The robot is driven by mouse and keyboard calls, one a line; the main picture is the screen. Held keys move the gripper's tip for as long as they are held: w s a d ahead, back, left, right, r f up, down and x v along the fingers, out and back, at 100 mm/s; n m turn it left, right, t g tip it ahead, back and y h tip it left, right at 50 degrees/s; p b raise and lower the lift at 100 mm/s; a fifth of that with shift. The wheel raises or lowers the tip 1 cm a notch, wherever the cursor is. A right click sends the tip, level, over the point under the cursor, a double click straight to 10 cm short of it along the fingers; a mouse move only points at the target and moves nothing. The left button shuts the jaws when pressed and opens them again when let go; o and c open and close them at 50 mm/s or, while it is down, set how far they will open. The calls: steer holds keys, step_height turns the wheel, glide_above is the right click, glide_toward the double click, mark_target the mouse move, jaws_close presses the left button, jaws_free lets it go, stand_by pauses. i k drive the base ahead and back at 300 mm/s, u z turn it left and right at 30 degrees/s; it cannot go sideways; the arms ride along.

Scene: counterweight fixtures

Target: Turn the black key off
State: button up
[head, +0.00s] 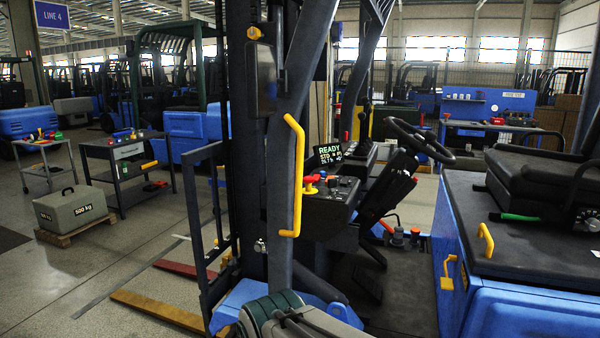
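A blue forklift stands in front of me, with its dash panel (330,204) behind the front pillar. A lit display (328,152) on the dash reads READY, with smaller text below. A red knob (311,184) sits at the panel's left side. Small dark controls (334,183) sit to its right; one may be the black key, but they are too small to tell apart or to show a key's position. My gripper's fingers are not in view. A grey-green rounded part at the bottom centre looks like my own arm.
A yellow grab handle (294,178) on the pillar partly blocks the dash's left side. The steering wheel (421,139) and black seat (545,178) are to the right. Forks (160,311) reach left at floor level. Two carts and a 500 kg weight (72,209) stand left, with open floor between.

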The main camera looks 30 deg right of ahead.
mark_target(332, 182)
steer(key=z, duration=0.6)
steer(key=i, duration=0.8)
steer(key=z, duration=0.85)
